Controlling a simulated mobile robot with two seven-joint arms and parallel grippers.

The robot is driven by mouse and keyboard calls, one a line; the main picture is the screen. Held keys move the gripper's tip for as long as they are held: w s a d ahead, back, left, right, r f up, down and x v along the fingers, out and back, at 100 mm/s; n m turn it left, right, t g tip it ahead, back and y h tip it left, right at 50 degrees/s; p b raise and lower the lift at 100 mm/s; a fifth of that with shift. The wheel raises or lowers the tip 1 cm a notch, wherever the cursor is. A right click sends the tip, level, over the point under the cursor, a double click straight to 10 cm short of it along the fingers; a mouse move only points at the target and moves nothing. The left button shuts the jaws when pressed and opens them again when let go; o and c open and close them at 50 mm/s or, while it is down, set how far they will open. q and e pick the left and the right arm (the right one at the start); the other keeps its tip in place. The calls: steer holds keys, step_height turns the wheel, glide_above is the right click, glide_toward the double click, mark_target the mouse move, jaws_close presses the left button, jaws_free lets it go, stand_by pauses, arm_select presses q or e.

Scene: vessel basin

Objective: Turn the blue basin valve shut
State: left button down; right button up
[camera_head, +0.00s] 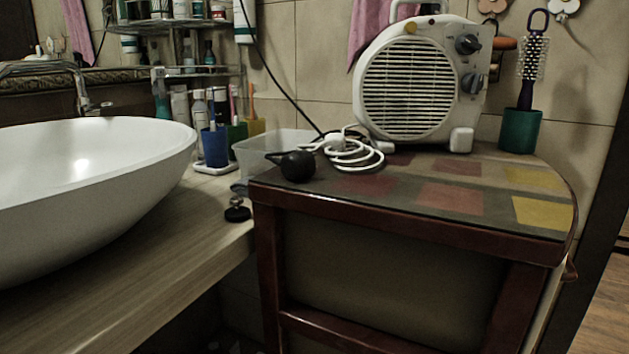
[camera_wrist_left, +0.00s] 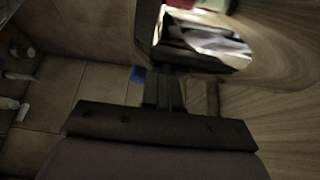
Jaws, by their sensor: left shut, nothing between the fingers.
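My left gripper (camera_wrist_left: 166,84) shows in the left wrist view, its dark fingers shut together and empty. A small blue piece (camera_wrist_left: 138,74) shows just left of the fingertips, against the tiles; it may be the blue valve, but it is too small and partly hidden to tell. I cannot tell whether the fingers touch it. In the head view the white basin (camera_head: 75,200) stands on the wooden counter at the left, with a metal tap (camera_head: 85,98) behind it. No blue valve and neither gripper shows in the head view.
The wooden counter (camera_head: 175,245) has a free front edge. A dark red cabinet (camera_head: 400,228) carries a white fan heater (camera_head: 410,85) and its cable. A blue cup (camera_head: 215,147) and several bottles stand behind the basin. In the left wrist view, wood surfaces (camera_wrist_left: 275,115) lie close on the right.

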arm_select(q)
steer(key=shift+w+r, duration=0.1)
steer(key=shift+r, duration=0.5)
steer(key=shift+r, duration=0.1)
stand_by(0.4)
steer(key=s+d, duration=0.3)
steer(key=d, duration=0.2)
steer(key=shift+d, duration=0.2)
steer(key=shift+r, duration=0.1)
